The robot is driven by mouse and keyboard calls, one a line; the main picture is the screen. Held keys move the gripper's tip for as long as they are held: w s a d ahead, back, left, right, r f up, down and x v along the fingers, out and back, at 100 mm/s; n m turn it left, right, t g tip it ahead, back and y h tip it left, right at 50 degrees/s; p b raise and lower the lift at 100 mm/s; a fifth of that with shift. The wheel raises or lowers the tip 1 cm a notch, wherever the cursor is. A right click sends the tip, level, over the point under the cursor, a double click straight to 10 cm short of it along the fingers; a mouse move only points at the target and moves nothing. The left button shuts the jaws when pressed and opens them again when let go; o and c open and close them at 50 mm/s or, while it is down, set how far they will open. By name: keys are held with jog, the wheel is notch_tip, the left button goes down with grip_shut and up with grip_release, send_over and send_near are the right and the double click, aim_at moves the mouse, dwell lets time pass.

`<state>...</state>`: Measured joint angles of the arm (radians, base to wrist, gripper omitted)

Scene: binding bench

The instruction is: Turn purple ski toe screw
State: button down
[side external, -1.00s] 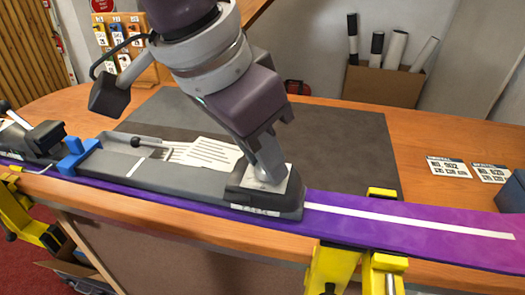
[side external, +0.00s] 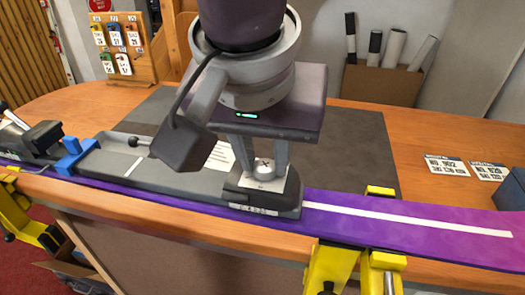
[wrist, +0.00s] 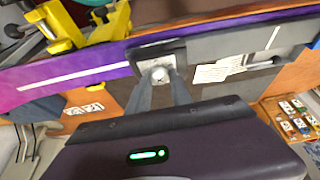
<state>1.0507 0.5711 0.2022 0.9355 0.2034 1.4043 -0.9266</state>
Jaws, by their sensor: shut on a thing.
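The purple ski (side external: 400,222) lies along the bench front, with a white stripe on its right part. The dark grey toe piece (side external: 282,205) of the binding sits on it, with a light plate on top. The round silver toe screw (side external: 264,166) stands on that plate, and it also shows in the wrist view (wrist: 159,75). My gripper (side external: 264,168) points down over the toe piece, one finger on each side of the screw, shut on it. In the wrist view my fingers (wrist: 160,80) reach the screw from both sides.
Yellow clamps (side external: 335,268) hold the ski at the bench's front edge. A blue block (side external: 75,158) and the heel piece (side external: 35,138) are at the left. Printed cards (side external: 447,166) lie at the right. A box of rolls (side external: 380,82) stands behind. The dark mat (side external: 350,140) is mostly clear.

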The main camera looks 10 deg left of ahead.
jog(key=shift+d+n+y, duration=0.15)
jog(key=shift+n+y, duration=0.65)
jog(key=shift+n, duration=1.1)
jog(key=c, duration=1.2)
grip_release()
jog(key=shift+o, duration=0.2)
